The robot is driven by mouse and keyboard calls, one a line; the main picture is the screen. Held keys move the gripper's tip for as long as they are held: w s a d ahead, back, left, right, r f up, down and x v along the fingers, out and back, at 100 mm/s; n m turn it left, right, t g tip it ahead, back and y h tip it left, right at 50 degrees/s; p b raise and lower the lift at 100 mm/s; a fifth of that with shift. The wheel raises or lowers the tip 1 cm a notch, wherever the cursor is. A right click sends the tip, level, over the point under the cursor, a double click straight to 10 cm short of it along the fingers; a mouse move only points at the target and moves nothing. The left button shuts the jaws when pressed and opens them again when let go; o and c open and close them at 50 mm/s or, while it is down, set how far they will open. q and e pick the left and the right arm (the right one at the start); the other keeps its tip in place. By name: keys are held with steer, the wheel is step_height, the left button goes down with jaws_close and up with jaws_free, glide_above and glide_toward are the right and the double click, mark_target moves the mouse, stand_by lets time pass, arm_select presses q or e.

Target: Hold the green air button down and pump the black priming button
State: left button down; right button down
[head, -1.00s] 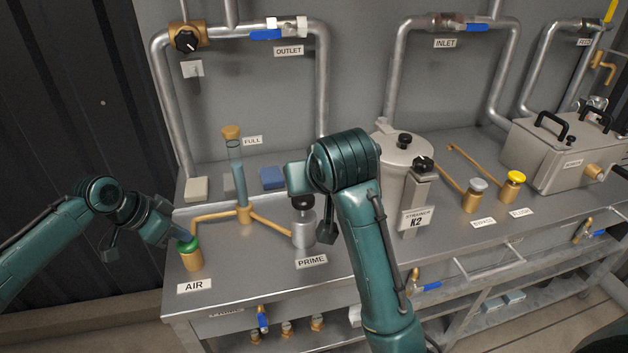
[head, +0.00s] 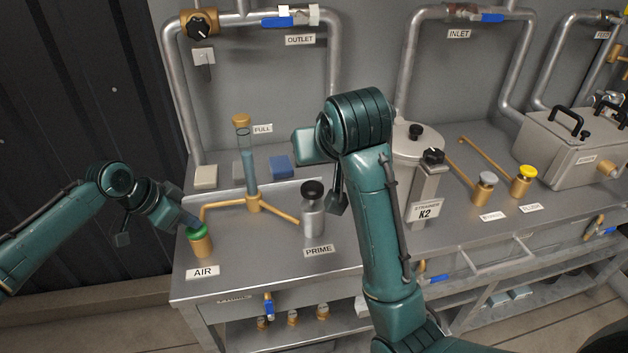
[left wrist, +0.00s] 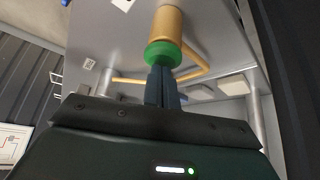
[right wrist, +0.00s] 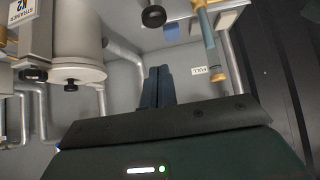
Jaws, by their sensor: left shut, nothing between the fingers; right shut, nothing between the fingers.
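The green air button (head: 198,231) sits on a brass cylinder above the AIR label. My left gripper (head: 194,223) is shut and empty, its tips at the button's top. In the left wrist view the closed fingers (left wrist: 162,72) meet the green button (left wrist: 163,53), apparently touching. The black priming button (head: 313,188) stands up on a short stem over a metal cylinder, behind the PRIME label. It also shows in the right wrist view (right wrist: 153,16). My right gripper (right wrist: 157,70) is shut and empty, apart from the black button. In the head view my arm hides its fingertips.
A clear tube (head: 248,165) with blue liquid stands between the buttons, near the FULL label. Brass pipes (head: 278,214) run along the bench from its base. The strainer pot (head: 413,150) and K2 post (head: 425,190) stand close right of my right arm.

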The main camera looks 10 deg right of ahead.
arm_select(q)
steer(key=shift+f, duration=0.1)
arm_select(e)
glide_above(314, 196)
step_height(314, 196, down, 7)
steer(key=shift+w, duration=0.1)
step_height(314, 196, down, 3)
steer(key=shift+w+f, duration=0.15)
steer(key=shift+f, duration=0.45)
steer(key=shift+f, duration=1.95)
